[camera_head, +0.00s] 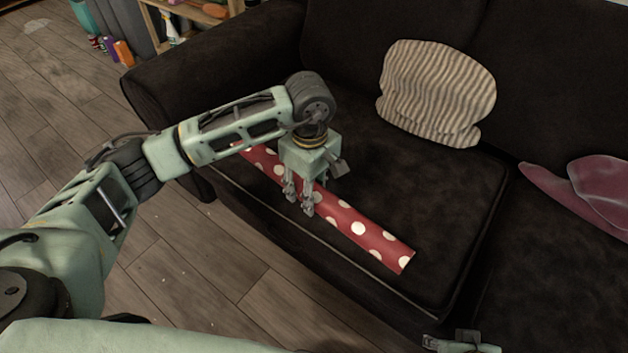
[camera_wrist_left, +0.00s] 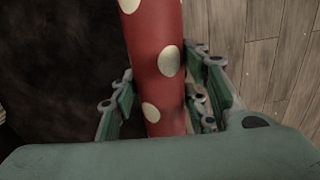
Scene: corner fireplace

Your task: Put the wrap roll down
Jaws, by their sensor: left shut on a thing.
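The wrap roll (camera_head: 358,228) is a long red tube with white dots. In the head view it lies along the front of the sofa seat, at or just above the cushion; I cannot tell whether it touches. My left gripper (camera_head: 298,200) comes down from above and is shut on the roll near its middle. In the left wrist view the roll (camera_wrist_left: 155,60) runs between the fingers of my left gripper (camera_wrist_left: 165,105). Part of the roll is hidden behind the gripper and arm. A small part of my right gripper (camera_head: 462,343) shows at the bottom edge; its fingers are not clear.
The dark sofa (camera_head: 420,200) fills the middle and right. A striped cushion (camera_head: 437,92) leans on its backrest, and a pink cushion (camera_head: 590,190) lies at the right. Wooden floor (camera_head: 190,270) is clear in front. A shelf (camera_head: 190,20) with bottles stands at the back left.

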